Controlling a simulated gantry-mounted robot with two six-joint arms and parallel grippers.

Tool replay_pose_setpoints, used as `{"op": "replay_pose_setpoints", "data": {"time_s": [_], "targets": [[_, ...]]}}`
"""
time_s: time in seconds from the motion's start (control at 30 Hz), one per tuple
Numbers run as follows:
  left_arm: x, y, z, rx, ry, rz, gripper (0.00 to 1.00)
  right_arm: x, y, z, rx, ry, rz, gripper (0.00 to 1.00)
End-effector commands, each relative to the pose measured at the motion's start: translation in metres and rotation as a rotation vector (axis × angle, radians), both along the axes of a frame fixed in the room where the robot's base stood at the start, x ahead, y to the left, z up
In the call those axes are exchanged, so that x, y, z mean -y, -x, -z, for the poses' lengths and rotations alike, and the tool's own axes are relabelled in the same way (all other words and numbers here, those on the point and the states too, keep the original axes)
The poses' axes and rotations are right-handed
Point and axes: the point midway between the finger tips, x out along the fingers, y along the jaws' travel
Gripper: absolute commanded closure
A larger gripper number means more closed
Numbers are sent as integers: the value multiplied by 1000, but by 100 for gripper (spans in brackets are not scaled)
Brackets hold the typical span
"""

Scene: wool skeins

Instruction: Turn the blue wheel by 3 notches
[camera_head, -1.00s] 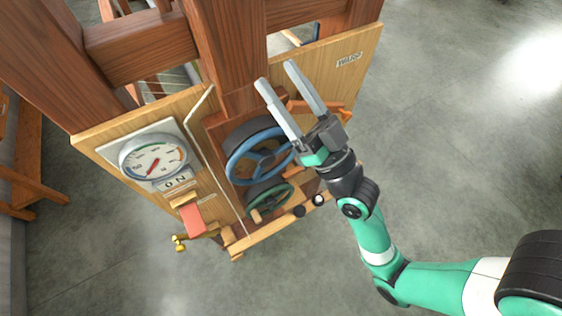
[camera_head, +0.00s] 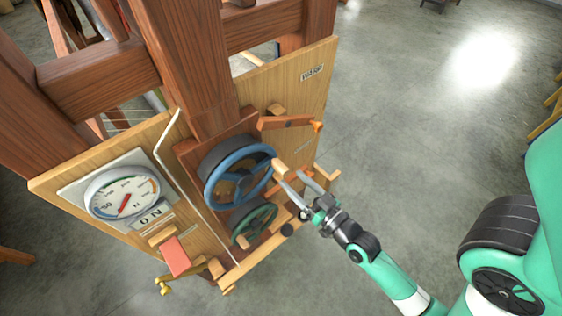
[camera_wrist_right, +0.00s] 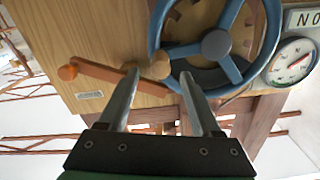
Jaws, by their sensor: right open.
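The blue wheel (camera_head: 238,178) is on the front of a wooden panel, with spokes and a hub. It fills the top of the right wrist view (camera_wrist_right: 216,44). A light wooden knob (camera_head: 281,168) stands out at the right edge of its rim. My right gripper (camera_head: 291,178) is open, its fingers pointing at the knob from the lower right. In the right wrist view the knob (camera_wrist_right: 154,66) appears between the two fingertips; I cannot tell whether they touch it. My left gripper is not in view.
A green wheel (camera_head: 254,226) sits just below the blue one. A wooden lever (camera_head: 287,122) with an orange tip is above right. A round gauge (camera_head: 122,196) and a red-topped lever (camera_head: 175,256) are to the left. The floor to the right is clear.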

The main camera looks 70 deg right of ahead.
Motion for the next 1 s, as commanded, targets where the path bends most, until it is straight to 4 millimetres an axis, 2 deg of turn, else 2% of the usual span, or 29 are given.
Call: {"op": "replay_pose_setpoints", "data": {"time_s": [0.03, 0.2, 0.3, 0.63, 1.0], "targets": [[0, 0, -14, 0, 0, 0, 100, 6, -12, -8, 3, 2, -1, 34], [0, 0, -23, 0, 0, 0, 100, 22, -41, -3, 1, 1, -1, 34], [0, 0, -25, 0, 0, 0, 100, 27, -50, -2, 0, 0, -1, 34], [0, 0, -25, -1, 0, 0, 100, 30, -55, 0, 0, 0, -1, 34], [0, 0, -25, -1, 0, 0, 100, 30, -55, 0, 0, 0, -1, 100]]}}
